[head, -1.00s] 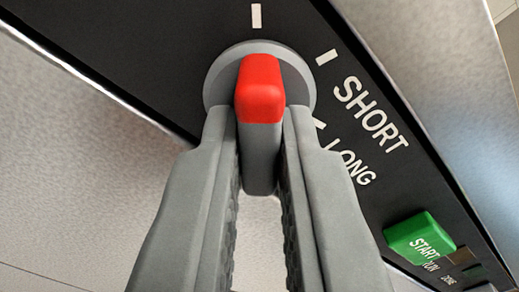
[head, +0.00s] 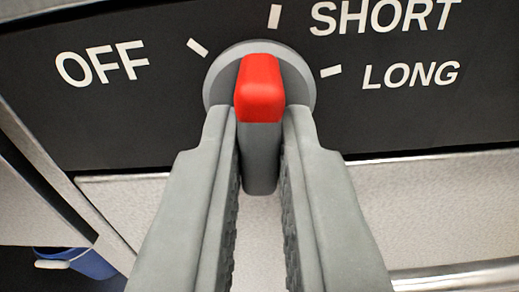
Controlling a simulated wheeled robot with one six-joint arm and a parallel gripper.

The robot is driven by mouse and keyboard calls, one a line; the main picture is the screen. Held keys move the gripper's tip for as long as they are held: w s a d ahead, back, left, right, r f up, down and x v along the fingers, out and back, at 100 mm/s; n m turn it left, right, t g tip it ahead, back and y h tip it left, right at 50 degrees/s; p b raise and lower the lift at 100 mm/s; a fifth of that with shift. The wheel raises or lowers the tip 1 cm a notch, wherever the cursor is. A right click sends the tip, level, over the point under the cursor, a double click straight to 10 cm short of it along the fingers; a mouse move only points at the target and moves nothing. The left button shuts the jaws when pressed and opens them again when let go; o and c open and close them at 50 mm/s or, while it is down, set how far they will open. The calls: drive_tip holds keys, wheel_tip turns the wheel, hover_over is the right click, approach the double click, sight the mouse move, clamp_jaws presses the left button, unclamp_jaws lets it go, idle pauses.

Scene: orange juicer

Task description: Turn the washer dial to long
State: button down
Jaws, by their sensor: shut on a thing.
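The washer dial (head: 212,88) is a round grey disc on a black panel, with a raised grey grip (head: 261,165) tipped in red (head: 259,85). The red end points up in the head view, just left of the mark beside SHORT (head: 384,15). The OFF label (head: 102,66) is to the left of the dial. The LONG label (head: 410,75) is to the right, with its white mark (head: 331,71) right of the dial. My gripper (head: 260,125) is shut on the dial's grip, one finger on each side.
The black control panel (head: 120,135) spans the upper view, with a light grey washer front (head: 130,205) below it. A blue object (head: 90,263) with a white part shows at the lower left. A bright metal edge is at the lower right.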

drive_tip(key=m, duration=0.7)
drive_tip(key=shift+a, duration=0.15)
drive_tip(key=m, duration=0.6)
drive_tip(key=shift+r+m, duration=0.15)
drive_tip(key=shift+m, duration=0.25)
drive_tip(key=c, duration=1.5)
unclamp_jaws()
drive_tip(key=shift+s, duration=0.1)
drive_tip(key=s, duration=1.7)
drive_tip(key=shift+s, duration=0.15)
